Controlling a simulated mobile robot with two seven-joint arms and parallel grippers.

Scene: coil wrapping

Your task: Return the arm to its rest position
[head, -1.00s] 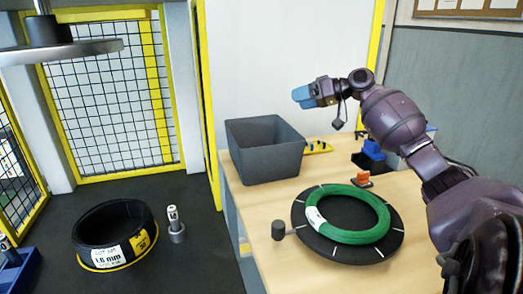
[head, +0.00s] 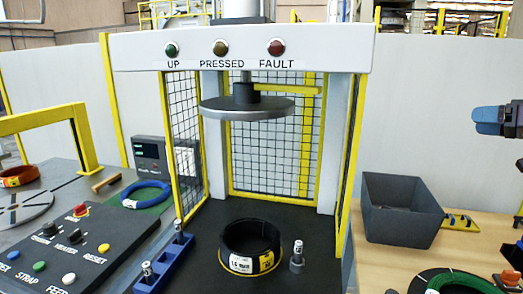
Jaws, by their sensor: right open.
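My right gripper (head: 488,121), with blue fingertips, shows at the right edge of the head view. It is open and empty, raised above the wooden table (head: 408,268) and to the right of the dark grey bin (head: 400,212). It touches nothing that I can see. The rest of my right arm is cut off by the picture edge. My left gripper is not in view.
A press with a round plate (head: 247,108) stands in the middle, a black coil (head: 250,246) below it. A green coil (head: 462,282) lies at the lower right. A control panel (head: 85,245) and a blue coil (head: 147,194) are at left. Yellow-framed mesh guards (head: 185,140) flank the press.

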